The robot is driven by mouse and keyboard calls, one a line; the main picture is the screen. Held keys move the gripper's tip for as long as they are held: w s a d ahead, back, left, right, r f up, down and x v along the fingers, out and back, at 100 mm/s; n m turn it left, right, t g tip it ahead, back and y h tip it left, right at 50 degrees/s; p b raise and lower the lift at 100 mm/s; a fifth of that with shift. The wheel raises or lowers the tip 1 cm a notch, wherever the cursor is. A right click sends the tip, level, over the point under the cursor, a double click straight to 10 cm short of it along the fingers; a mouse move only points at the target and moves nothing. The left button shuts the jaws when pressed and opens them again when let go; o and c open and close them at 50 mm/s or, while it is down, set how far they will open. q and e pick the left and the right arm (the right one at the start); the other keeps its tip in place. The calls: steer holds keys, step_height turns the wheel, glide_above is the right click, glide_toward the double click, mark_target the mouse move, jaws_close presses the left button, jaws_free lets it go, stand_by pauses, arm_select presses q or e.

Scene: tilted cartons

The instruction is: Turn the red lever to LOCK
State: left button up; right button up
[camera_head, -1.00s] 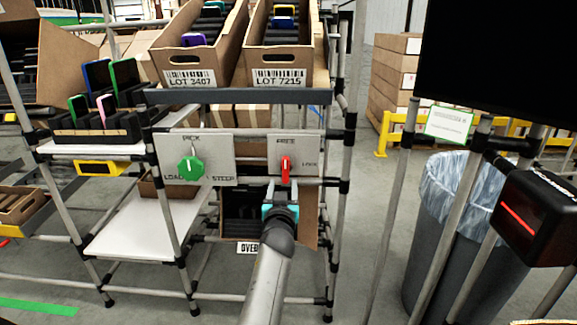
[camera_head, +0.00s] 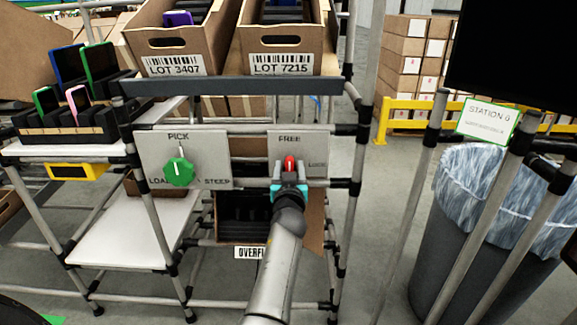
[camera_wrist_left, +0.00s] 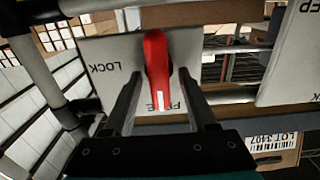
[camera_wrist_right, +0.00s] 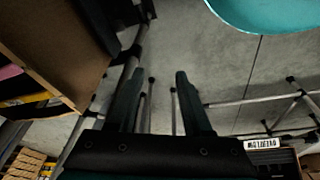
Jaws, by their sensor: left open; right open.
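The red lever (camera_head: 289,163) is on a pale panel (camera_head: 284,143) marked FREE at the top and LOCK at the right. Its white-marked end points at FREE in the left wrist view, where the lever (camera_wrist_left: 157,62) appears upside down. My left gripper (camera_head: 289,187) is at the lever and hides its lower part in the head view. In the left wrist view its open fingers stand on either side of the lever, with visible gaps. My right gripper (camera_wrist_right: 158,80) is open and empty above the floor, outside the head view.
A green knob (camera_head: 180,171) on a panel marked PICK is left of the lever. A grey shelf edge (camera_head: 230,87) with cartons (camera_head: 275,40) is above. Rack posts stand at both sides. A grey bin (camera_head: 455,245) is at the right. A teal curved object (camera_wrist_right: 265,12) is near my right gripper.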

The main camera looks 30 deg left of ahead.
arm_select(q)
steer(key=shift+c, duration=0.5)
jaws_close()
